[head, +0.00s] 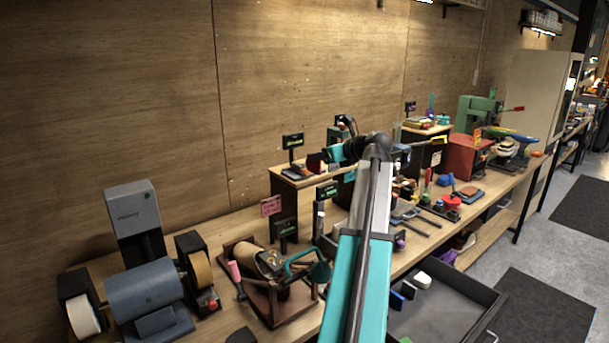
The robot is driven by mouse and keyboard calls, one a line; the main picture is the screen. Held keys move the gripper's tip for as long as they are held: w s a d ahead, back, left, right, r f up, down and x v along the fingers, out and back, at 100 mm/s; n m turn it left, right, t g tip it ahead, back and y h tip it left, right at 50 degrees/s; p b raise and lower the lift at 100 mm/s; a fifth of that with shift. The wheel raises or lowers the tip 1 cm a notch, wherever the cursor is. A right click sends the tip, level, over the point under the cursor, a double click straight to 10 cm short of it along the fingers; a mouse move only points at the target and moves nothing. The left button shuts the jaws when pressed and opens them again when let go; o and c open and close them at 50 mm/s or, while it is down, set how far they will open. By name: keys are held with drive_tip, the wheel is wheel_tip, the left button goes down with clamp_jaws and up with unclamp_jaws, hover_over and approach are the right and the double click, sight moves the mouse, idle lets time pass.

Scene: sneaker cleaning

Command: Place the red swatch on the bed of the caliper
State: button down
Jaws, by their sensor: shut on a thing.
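My gripper (325,158) is at the end of my teal and grey arm, pointing left over a raised wooden shelf. It is small in the head view. A dark red piece, seemingly the red swatch (314,162), is at its fingertips, and the gripper is shut on it. Just left of it, a device with a black display and a low grey base (297,173) stands on the shelf; it looks like the caliper. The swatch appears beside this base, partly in front of the device. I cannot tell whether they touch.
A grinder with a blue-grey drum (146,288) and a wooden stand (270,302) fill the bench's near left. Other displays stand close by the shelf (283,228). An open dark drawer (445,312) is at lower right. A red box (467,157) and green press stand farther right.

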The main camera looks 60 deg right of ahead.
drive_tip(key=shift+w, duration=0.1)
idle(0.3)
drive_tip(key=w+d+f+p, duration=0.1)
drive_tip(key=w+d+p, duration=0.2)
drive_tip(key=w+d, duration=0.7)
drive_tip(key=shift+w+d+f+p, duration=0.25)
drive_tip(key=shift+d+p, duration=0.1)
drive_tip(key=shift+d, duration=0.6)
drive_tip(key=shift+f+p, duration=0.65)
drive_tip(key=shift+f, duration=1.1)
drive_tip(key=shift+f, duration=0.1)
drive_tip(key=c, duration=1.9)
unclamp_jaws()
drive_tip(key=shift+o, duration=0.2)
